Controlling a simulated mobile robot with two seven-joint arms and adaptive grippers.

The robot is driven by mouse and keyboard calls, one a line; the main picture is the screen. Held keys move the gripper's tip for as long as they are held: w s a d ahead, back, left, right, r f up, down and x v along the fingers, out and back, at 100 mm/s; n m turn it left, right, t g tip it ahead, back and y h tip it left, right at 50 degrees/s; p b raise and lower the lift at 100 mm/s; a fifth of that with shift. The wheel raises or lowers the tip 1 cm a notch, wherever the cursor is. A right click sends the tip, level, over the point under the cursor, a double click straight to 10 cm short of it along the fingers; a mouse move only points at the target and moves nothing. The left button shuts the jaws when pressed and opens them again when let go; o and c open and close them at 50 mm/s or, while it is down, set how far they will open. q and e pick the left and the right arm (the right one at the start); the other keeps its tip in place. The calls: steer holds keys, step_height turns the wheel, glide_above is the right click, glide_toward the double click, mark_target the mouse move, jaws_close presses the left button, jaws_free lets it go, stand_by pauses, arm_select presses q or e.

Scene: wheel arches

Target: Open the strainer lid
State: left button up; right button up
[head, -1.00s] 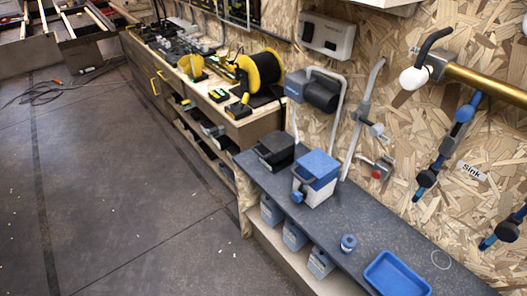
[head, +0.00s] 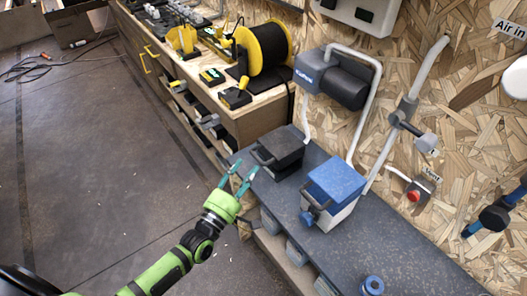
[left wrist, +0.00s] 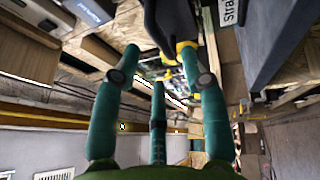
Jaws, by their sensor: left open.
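A black lidded box (head: 282,148), which I take to be the strainer, stands at the far left end of the dark counter. Its lid looks shut, with a handle (head: 263,158) on the side facing my arm. My left gripper (head: 238,175) is open and empty, just left of that handle at the counter's edge. In the left wrist view my teal fingers (left wrist: 160,60) are spread, with a dark part between their tips, possibly the handle. A cut-off label (left wrist: 228,12) there reads "Stra". I cannot tell whether anything touches. My right gripper is not in view.
A grey box with a blue lid (head: 335,185) stands right of the black box. A white pipe and dark motor unit (head: 332,82) rise behind. A wooden workbench (head: 215,85) with a yellow reel (head: 262,48) adjoins on the left.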

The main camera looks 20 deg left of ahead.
mark_target(256, 159)
arm_select(q)
steer(key=x, duration=0.5)
steer(key=shift+w, duration=0.2)
steer(key=shift+w+d, duration=0.1)
steer(key=shift+w, duration=0.05)
jaws_close()
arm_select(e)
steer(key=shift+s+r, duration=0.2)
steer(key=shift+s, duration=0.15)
